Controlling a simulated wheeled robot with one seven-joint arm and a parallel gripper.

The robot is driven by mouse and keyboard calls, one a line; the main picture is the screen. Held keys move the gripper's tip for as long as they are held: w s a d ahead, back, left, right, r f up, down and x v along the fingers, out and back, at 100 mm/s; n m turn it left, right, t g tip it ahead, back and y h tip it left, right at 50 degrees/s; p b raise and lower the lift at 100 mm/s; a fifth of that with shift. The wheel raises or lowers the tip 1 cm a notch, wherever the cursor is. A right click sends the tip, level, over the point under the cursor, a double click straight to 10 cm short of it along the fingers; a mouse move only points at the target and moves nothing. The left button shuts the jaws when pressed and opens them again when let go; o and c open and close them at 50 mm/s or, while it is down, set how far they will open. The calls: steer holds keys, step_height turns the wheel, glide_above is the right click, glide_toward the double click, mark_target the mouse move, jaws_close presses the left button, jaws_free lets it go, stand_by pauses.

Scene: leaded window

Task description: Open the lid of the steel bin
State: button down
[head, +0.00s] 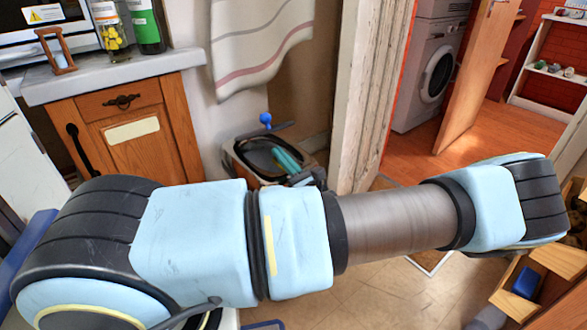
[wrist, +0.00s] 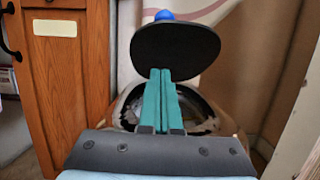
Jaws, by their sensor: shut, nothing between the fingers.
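The steel bin (head: 238,163) stands on the floor by the wall in the head view, partly hidden behind my arm. Its open mouth shows in the wrist view with a rim (wrist: 122,108) around a pale, dark-patched inside. The dark oval lid (wrist: 175,48) stands raised at the back of the bin, with a blue knob (wrist: 164,15) at its top edge. In the head view the lid (head: 282,127) shows nearly edge-on below the knob (head: 265,119). My gripper (wrist: 160,72) has its teal fingers together and empty, over the mouth, tips overlapping the lid's lower part. I cannot tell whether they touch it.
A wooden cabinet (head: 140,140) with a grey worktop (head: 115,76) stands left of the bin. A striped towel (head: 260,45) hangs above it. A white door frame (head: 362,90) is close on the right, with a washing machine (head: 430,70) beyond. Tiled floor lies below my arm.

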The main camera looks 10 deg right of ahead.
steer(key=shift+w+a+r, duration=0.1)
steer(key=shift+w+r, duration=0.15)
steer(key=shift+r, duration=0.3)
steer(key=shift+w+a+r, duration=0.15)
steer(key=shift+w+r, duration=0.1)
steer(key=shift+r, duration=0.35)
steer(key=shift+w+a+r, duration=0.1)
steer(key=shift+w+r, duration=0.15)
steer(key=shift+r, duration=0.3)
step_height(320, 180, up, 8)
steer(key=g+h+p, duration=0.1)
steer(key=g+p, duration=0.3)
steer(key=p, duration=1.1)
glide_above(268, 128)
steer(key=shift+f, duration=0.15)
steer(key=w+a+r+g+h+p, duration=0.1)
steer(key=w+a+r+p, duration=0.2)
steer(key=w+p, duration=0.3)
steer(key=shift+w+r+p, duration=0.35)
steer(key=shift+r+p, duration=0.35)
steer(key=shift+p, duration=0.6)
